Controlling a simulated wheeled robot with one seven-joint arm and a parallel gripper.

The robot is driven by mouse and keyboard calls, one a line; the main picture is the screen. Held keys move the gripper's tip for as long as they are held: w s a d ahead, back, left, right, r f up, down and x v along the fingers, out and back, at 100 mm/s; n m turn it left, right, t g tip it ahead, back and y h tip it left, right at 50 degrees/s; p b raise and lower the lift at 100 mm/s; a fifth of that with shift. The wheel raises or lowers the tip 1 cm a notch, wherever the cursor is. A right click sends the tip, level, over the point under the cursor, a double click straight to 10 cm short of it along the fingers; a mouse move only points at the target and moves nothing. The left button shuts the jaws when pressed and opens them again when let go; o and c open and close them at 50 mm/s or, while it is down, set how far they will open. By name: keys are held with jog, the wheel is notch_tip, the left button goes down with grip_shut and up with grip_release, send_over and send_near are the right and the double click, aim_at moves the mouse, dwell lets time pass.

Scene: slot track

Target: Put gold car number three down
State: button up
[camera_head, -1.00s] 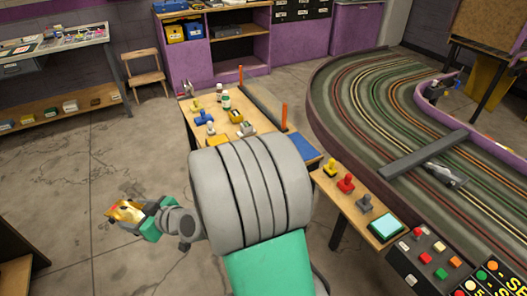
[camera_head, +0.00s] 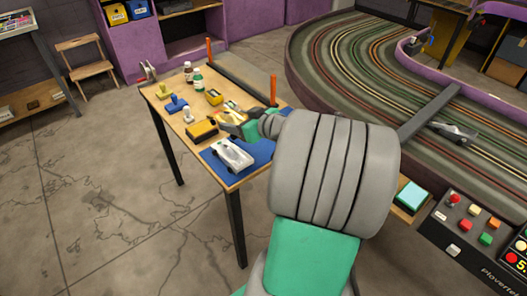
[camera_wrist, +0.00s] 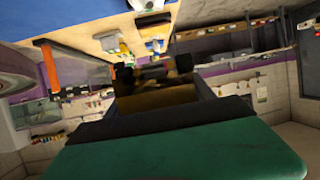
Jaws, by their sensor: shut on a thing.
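The gold car (camera_head: 230,118) is held in my gripper (camera_head: 243,124) over the wooden workbench, just behind the blue mat (camera_head: 222,172). I cannot read a number on it, nor tell whether it touches anything below. In the wrist view the car (camera_wrist: 158,72) shows dark and blurred beyond the jaws, which are shut on it. A pale silver car (camera_head: 232,153) sits on the front left of the mat. My arm hides the right part of the mat and bench.
A black-and-yellow box (camera_head: 201,131) stands close left of the gold car. Bottles (camera_head: 197,79), a blue clamp-like piece (camera_head: 176,104) and orange posts (camera_head: 273,90) are on the bench. The slot track (camera_head: 350,80) and control panel (camera_head: 475,228) lie to the right.

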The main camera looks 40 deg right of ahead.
jog(key=s+d+f+m+h+b, duration=0.15)
jog(key=s+d+b, duration=0.45)
jog(key=s+d, duration=0.7)
jog(key=b, duration=0.2)
send_over(267, 143)
notch_tip(267, 143, down, 10)
jog(key=shift+s+r, duration=0.15)
jog(key=shift+r, duration=0.1)
jog(key=shift+f, duration=1.5)
jog(key=shift+f+b, duration=0.2)
jog(key=shift+b, duration=0.1)
jog(key=o, duration=1.6)
jog(key=shift+c, duration=0.2)
jog(key=shift+r, duration=0.1)
